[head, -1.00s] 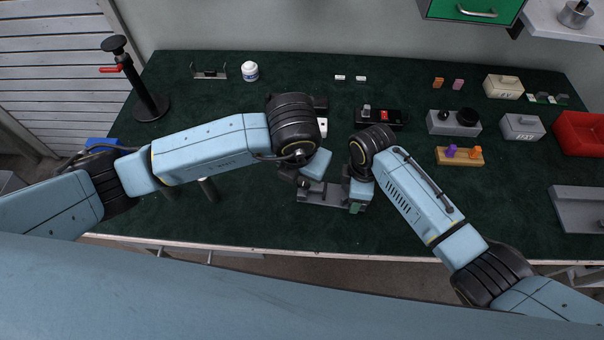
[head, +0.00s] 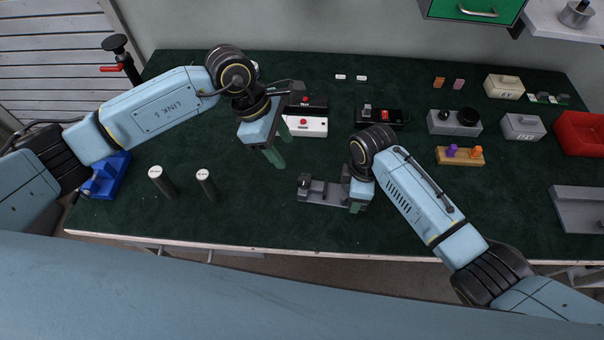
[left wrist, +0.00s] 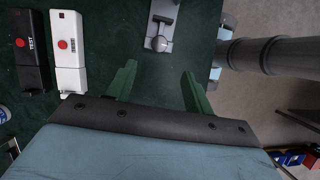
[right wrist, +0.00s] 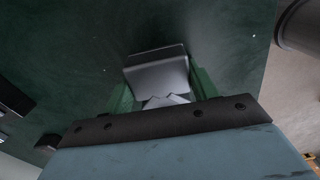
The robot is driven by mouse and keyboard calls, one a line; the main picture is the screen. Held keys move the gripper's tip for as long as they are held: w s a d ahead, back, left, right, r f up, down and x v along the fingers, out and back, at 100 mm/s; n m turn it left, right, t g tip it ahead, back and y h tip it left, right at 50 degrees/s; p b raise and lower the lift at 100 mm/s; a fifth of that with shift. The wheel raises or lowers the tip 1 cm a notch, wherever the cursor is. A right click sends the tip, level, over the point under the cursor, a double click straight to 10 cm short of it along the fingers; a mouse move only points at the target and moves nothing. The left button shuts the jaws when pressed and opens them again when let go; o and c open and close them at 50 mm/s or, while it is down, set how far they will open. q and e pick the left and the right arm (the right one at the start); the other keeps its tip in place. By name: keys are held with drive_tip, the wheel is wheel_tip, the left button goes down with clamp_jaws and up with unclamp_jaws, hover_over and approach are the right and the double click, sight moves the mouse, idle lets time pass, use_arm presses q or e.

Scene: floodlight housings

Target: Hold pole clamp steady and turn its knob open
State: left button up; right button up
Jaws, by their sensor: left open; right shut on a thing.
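The grey pole clamp (head: 325,194) lies on the dark green mat near the front middle. Its round knob (head: 304,181) is at its left end; the left wrist view shows the knob (left wrist: 160,44) pale and rounded. My right gripper (head: 357,205) is shut on the clamp's right end, and the right wrist view shows a grey part of the clamp (right wrist: 157,72) between the fingers. My left gripper (head: 282,152) is open and empty, above the mat to the upper left of the clamp, apart from the knob.
A black box and a white box (head: 308,127) with red buttons stand just behind my left gripper. Two dark upright cylinders (head: 206,186) stand to the left. A black switch box (head: 382,117) is behind my right arm.

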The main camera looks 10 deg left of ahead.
sight(304, 179)
use_arm(q)
drive_tip(key=x, duration=1.2)
drive_tip(key=shift+w, duration=0.1)
drive_tip(key=c, duration=1)
drive_tip(key=o, duration=1)
